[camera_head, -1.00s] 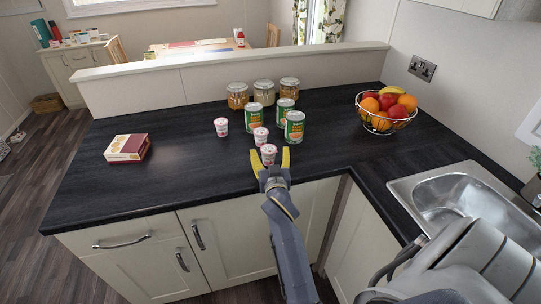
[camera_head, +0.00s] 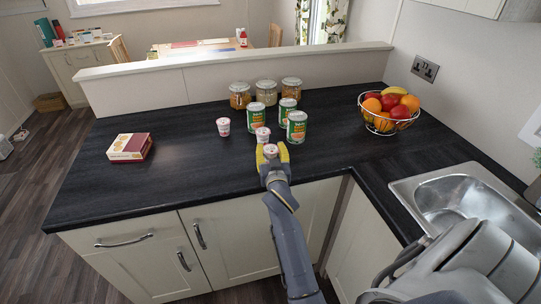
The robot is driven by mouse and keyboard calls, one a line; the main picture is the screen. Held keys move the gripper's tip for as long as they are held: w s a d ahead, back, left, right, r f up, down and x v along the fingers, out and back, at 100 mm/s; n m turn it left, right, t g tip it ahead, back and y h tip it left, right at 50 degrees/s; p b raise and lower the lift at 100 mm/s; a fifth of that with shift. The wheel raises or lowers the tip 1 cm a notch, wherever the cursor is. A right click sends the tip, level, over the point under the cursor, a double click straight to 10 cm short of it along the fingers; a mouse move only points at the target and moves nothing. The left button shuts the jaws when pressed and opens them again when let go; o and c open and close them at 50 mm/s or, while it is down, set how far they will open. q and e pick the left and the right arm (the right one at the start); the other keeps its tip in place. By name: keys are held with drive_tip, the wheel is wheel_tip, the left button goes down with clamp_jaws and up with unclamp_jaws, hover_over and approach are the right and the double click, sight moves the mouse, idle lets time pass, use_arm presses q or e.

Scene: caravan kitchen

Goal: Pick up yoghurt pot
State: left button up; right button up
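Three small white and pink yoghurt pots stand on the dark worktop. The nearest yoghurt pot (camera_head: 271,149) is between the yellow fingers of my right gripper (camera_head: 272,153), close to the worktop's front edge. The fingers appear to press on its two sides, and they hide its lower part. A second yoghurt pot (camera_head: 262,134) stands just behind it, and a third yoghurt pot (camera_head: 223,127) stands further back to the left. Whether the held pot touches the worktop is hard to tell. My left gripper is out of view.
Green tins (camera_head: 297,126) stand behind and to the right of the pots, with lidded jars (camera_head: 266,92) further back. A fruit basket (camera_head: 388,112) and a sink (camera_head: 462,200) are at the right. A red and cream box (camera_head: 129,147) lies left. The worktop (camera_head: 180,172) left of the gripper is clear.

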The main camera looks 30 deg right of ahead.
drive_tip(key=c, duration=0.5)
